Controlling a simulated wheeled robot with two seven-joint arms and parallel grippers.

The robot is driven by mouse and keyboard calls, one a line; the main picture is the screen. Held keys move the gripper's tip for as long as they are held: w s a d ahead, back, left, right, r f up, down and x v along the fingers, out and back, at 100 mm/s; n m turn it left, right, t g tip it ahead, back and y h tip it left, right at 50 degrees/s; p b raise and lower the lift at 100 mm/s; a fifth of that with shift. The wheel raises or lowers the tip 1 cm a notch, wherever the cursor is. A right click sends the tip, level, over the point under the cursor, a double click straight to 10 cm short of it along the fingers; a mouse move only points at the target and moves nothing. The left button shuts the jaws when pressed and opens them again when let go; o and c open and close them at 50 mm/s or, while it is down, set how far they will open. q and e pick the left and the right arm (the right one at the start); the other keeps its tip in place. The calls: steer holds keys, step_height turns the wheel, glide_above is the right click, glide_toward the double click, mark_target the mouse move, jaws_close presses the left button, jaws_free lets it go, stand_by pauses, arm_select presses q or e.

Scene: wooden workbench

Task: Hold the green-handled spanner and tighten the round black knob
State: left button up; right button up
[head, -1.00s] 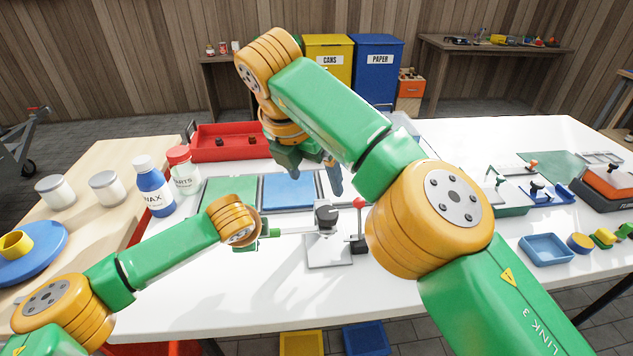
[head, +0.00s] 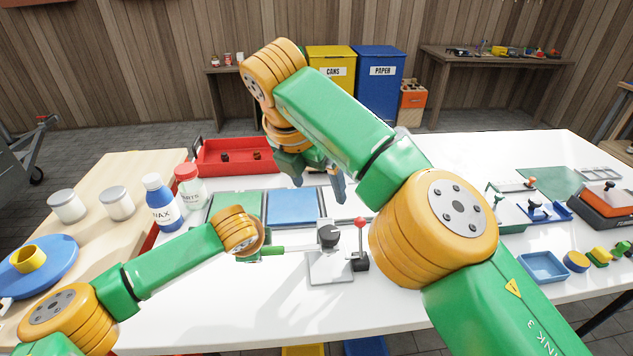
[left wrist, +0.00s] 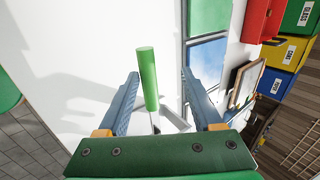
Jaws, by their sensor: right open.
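The spanner has a green handle (head: 272,251) at its left end, and its metal shaft runs right to the round black knob (head: 328,235). The knob stands on a grey metal plate (head: 330,270) on the white bench. In the left wrist view the green handle (left wrist: 148,75) lies between the spread blue fingers of my left gripper (left wrist: 160,85), with gaps on both sides. In the head view my left wrist hides that gripper. My right gripper (head: 318,184) is open and empty above the bench, behind the knob.
A small lever with a red ball (head: 361,222) stands just right of the knob. Green (head: 236,205) and blue (head: 292,207) panels and a red tray (head: 230,167) lie behind. A wax bottle (head: 160,205) stands left. The front of the bench is clear.

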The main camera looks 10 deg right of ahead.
arm_select(q)
steer(key=shift+r+p, duration=2.3)
steer(key=shift+p, duration=0.05)
steer(key=shift+f, duration=0.1)
